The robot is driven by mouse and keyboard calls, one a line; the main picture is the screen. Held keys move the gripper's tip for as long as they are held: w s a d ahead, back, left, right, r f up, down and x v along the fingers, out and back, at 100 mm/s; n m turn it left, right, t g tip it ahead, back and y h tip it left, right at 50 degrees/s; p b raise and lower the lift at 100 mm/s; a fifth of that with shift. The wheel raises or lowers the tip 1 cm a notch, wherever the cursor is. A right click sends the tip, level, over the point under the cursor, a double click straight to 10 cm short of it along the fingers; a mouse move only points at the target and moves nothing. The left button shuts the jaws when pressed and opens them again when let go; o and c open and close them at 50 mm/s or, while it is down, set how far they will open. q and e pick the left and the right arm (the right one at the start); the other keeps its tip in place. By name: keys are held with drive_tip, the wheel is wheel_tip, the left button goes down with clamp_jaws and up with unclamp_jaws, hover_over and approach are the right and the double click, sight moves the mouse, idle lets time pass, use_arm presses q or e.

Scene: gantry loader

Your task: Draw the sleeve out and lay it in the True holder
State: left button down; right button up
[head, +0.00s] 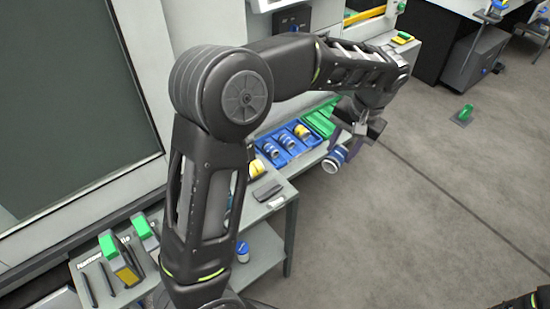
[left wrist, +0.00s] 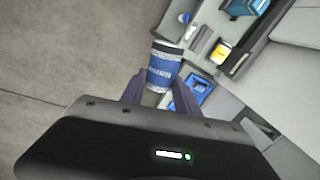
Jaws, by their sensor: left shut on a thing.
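My left gripper (head: 348,143) is shut on a sleeve (head: 335,159) with a blue band and dark ends. It holds the sleeve in the air, out past the front edge of the grey bench. In the left wrist view the sleeve (left wrist: 165,66) stands out between the two fingers (left wrist: 157,92), its lettered blue band towards the camera. I cannot make out a holder marked True in either view. My right gripper is not in view.
A blue tray (head: 268,150) with several banded cylinders sits on the bench beside a green tray (head: 318,122). Green-topped blocks (head: 108,244) stand at the lower left. Another cylinder (head: 243,252) is on the lower shelf. The floor on the right is mostly clear.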

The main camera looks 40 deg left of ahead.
use_arm(q)
drive_tip(key=s+a+f+m+h+b, duration=0.1)
drive_tip(key=s+a+f, duration=0.1)
drive_tip(key=a+f, duration=0.4)
drive_tip(key=s+a+f+m+h+b, duration=0.2)
drive_tip(key=a+f, duration=0.4)
drive_tip(key=a, duration=0.5)
drive_tip(key=shift+a+f+g, duration=0.15)
drive_tip(key=shift+a+g, duration=0.15)
drive_tip(key=shift+a, duration=0.05)
drive_tip(key=shift+f, duration=0.1)
drive_tip(key=shift+f+b, duration=3.1)
drive_tip(key=shift+f, duration=1.15)
drive_tip(key=c, duration=0.8)
unclamp_jaws()
drive_tip(key=shift+c, duration=0.2)
drive_tip(key=shift+r, duration=0.1)
